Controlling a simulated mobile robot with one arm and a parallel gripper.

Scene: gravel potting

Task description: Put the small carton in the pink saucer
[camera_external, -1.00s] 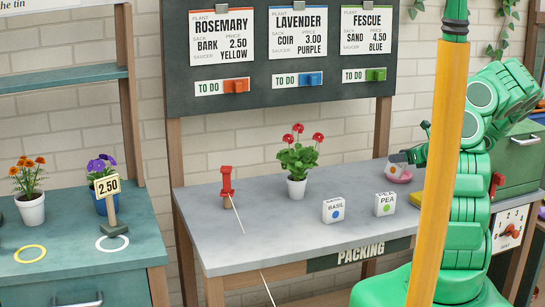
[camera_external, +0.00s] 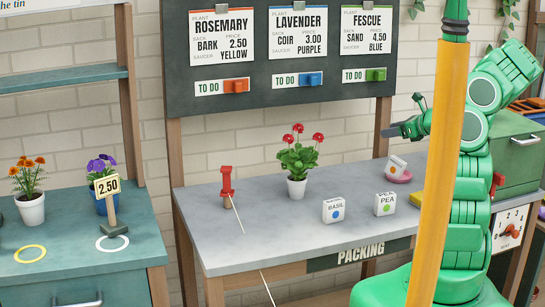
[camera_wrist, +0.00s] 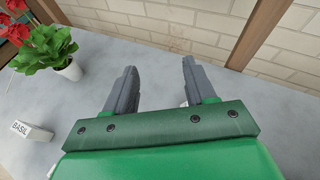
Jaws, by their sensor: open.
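A small white carton with an orange mark (camera_external: 396,164) sits tilted in the pink saucer (camera_external: 405,180) at the right end of the grey packing bench. It looks to rest against or inside the saucer; the exact contact is too small to tell. My gripper (camera_external: 390,131) is above and slightly left of the carton, apart from it. In the wrist view my gripper (camera_wrist: 158,78) has its two fingers spread, with bare bench between them. Only a tiny pale patch shows beside the right finger there, too small to name.
A white carton marked BASIL (camera_external: 333,210) and one marked PEA (camera_external: 384,204) stand on the bench. A potted red flower (camera_external: 297,165) and a red stand (camera_external: 227,182) are further left. An orange post (camera_external: 440,170) crosses the view before my arm.

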